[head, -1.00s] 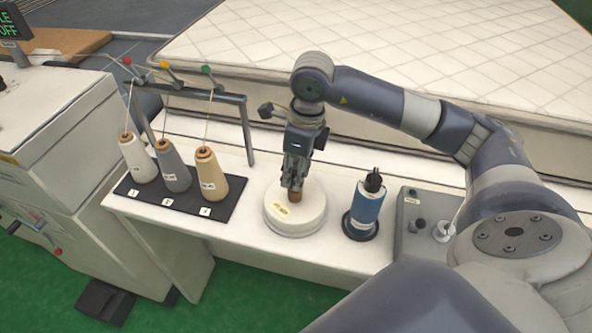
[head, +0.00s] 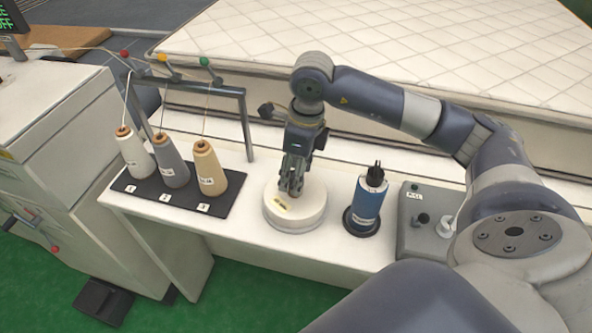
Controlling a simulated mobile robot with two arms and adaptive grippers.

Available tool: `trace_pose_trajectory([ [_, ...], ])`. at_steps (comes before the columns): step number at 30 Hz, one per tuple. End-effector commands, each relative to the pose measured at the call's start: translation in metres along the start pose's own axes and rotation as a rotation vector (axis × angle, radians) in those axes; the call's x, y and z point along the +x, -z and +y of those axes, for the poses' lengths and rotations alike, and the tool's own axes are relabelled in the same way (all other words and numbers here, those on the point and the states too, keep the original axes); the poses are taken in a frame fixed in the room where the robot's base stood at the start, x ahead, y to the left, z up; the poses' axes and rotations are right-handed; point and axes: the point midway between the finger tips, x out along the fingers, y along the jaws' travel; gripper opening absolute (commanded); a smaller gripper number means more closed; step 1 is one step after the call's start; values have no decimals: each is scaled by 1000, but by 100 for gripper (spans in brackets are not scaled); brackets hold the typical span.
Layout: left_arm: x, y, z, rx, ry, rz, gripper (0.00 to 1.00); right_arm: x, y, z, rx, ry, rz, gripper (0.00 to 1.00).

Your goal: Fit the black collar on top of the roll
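A white roll (head: 310,213) with a small yellow label lies flat on the white table. My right gripper (head: 291,188) points straight down over the middle of its top. Its fingertips are at or just above the roll's top, and contact is not clear. The fingers look close together, but whether they hold something is too small to tell. I cannot make out a separate black collar on or above the roll. A blue spool (head: 368,205) stands to the right, with a black base ring (head: 361,224) and a black top piece (head: 375,178). My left gripper is not in view.
Several thread cones (head: 208,170) stand on a black board (head: 160,198) under a thread rack at the left. A grey box (head: 412,243) with dark knobs is right of the blue spool. A quilted mattress (head: 430,45) lies behind the table (head: 255,240).

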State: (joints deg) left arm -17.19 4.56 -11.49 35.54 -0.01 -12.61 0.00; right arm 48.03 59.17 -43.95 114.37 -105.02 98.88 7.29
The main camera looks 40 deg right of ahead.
Motion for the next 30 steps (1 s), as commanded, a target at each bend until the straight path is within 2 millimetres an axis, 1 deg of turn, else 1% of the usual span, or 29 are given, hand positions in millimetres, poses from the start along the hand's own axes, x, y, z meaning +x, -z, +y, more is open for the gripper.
trace_pose_trajectory([
  [6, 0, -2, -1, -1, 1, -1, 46, -1, 0, 0, 0, 0, 0, 52],
  [8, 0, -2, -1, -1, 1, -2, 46, -4, 0, 0, 0, 1, -1, 52],
  [10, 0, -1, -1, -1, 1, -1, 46, -11, -1, -1, 1, 3, -3, 52],
  [14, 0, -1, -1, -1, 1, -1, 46, -34, -1, -1, -1, 4, -5, 52],
  [18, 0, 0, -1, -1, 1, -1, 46, -66, -1, -1, -1, 4, -5, 52],
  [22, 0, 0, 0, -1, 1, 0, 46, -91, -1, 0, 0, 3, -5, 52],
  [24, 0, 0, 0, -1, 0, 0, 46, -102, -1, 0, -1, 2, -4, 52],
  [27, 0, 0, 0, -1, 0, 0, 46, -113, -1, 0, 0, 1, -2, 52],
  [30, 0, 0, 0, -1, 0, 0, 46, -118, 0, 0, 0, 0, -1, 52],
])
